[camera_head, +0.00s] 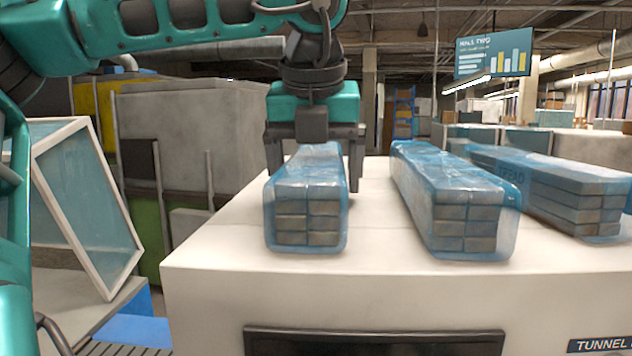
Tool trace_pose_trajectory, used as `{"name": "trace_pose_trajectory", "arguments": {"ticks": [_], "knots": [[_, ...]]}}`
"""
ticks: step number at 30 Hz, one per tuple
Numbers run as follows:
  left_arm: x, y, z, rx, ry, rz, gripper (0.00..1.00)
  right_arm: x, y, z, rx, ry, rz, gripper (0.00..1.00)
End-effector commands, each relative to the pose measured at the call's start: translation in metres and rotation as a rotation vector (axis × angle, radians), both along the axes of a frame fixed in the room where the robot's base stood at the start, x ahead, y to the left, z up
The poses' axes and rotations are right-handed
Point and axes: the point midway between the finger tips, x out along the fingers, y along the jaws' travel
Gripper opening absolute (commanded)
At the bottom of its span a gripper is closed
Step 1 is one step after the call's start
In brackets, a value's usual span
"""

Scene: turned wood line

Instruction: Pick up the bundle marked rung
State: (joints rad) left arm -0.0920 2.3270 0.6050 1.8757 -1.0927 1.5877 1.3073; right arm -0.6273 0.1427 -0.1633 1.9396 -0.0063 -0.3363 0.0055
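Three bundles of wood bars in clear blue wrap lie on a white machine top. The left bundle (306,205) and the middle bundle (455,200) show their bar ends towards me. The right bundle (560,190) lies at an angle, with dark lettering on its wrap that I cannot read surely. I can read no "rung" mark on any bundle. My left gripper (314,165) points down over the far part of the left bundle. Its fingers are apart, one on each side of it; I cannot tell whether they touch the wrap. My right gripper is not in view.
The white machine top (390,280) has bare room in front of the bundles and a gap between left and middle ones. A white-framed glass panel (85,210) leans at the left. A grey cabinet (190,140) stands behind. A screen (493,52) hangs at back right.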

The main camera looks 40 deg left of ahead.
Motion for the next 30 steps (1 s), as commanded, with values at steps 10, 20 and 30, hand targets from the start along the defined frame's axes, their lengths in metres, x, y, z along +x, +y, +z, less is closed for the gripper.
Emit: {"name": "trace_pose_trajectory", "arguments": {"ticks": [10,20,30], "knots": [[0.0002,0.0000,-0.0001,0.000,0.000,0.000,0.76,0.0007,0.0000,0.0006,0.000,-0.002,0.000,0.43],[0.0001,0.0001,0.0002,-0.001,-0.001,0.001,0.44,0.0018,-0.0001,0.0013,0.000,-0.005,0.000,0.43],[0.0003,0.0000,0.0013,0.000,-0.004,0.000,0.15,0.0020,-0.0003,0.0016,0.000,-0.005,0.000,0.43]]}}
